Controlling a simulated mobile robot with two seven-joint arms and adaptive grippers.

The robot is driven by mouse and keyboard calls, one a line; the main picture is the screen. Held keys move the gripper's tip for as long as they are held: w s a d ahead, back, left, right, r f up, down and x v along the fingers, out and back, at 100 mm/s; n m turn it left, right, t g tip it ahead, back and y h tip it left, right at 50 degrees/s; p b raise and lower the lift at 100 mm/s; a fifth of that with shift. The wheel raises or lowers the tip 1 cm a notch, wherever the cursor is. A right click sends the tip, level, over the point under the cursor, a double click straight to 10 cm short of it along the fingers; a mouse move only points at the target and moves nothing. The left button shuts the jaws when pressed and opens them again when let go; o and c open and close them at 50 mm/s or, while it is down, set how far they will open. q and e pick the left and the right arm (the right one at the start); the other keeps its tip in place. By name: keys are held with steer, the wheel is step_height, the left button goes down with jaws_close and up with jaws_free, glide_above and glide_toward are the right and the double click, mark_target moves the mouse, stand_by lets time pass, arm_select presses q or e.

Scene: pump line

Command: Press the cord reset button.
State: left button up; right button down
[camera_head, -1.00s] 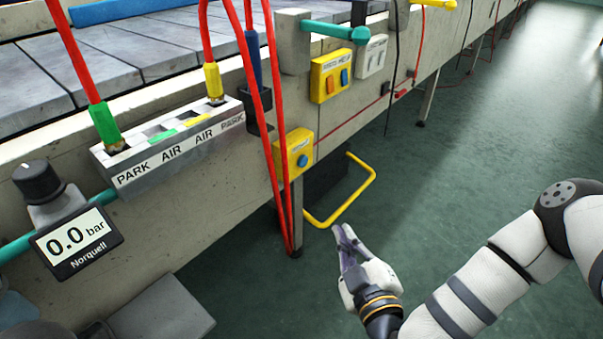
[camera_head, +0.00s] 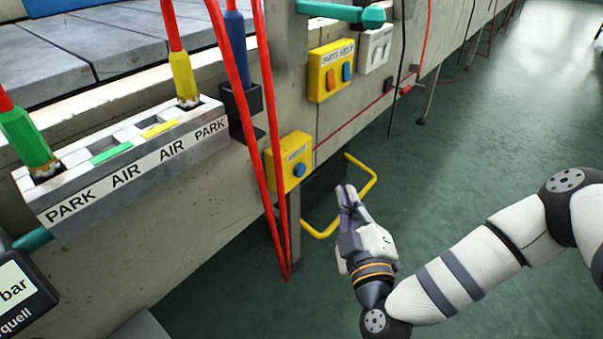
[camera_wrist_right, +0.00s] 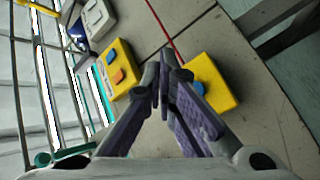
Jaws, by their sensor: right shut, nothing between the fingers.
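A yellow box (camera_head: 272,168) with one round blue button (camera_head: 299,170) is mounted low on the grey side of the line. A thin red cord (camera_head: 352,128) runs to it from the right. My right gripper (camera_head: 346,190) is shut and empty, to the right of this box and slightly lower in the head view, apart from it. In the right wrist view, the same yellow box (camera_wrist_right: 219,77) lies just beyond my gripper's fingertips (camera_wrist_right: 163,75). The fingers partly cover its blue button (camera_wrist_right: 198,88) there. The small label on the box is unreadable. My left gripper is out of view.
Another yellow box (camera_head: 321,88) with orange and blue buttons sits above, beside a pale switch box (camera_head: 374,48). A bent yellow bar (camera_head: 362,188) stands behind my gripper. Open green floor (camera_head: 470,160) lies to the right.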

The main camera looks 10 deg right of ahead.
mark_target(300, 170)
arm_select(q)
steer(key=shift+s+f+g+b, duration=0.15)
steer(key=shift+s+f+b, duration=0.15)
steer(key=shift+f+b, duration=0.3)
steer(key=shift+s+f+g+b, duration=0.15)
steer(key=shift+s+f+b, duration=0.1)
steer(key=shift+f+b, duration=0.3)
arm_select(e)
steer(key=w+a, duration=0.4)
steer(key=w, duration=0.1)
steer(key=shift+w, duration=0.2)
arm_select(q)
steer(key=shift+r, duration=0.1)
arm_select(e)
steer(key=shift+a, duration=0.1)
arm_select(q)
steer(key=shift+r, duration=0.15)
arm_select(e)
steer(key=shift+w+a, duration=0.25)
steer(key=shift+w, duration=0.05)
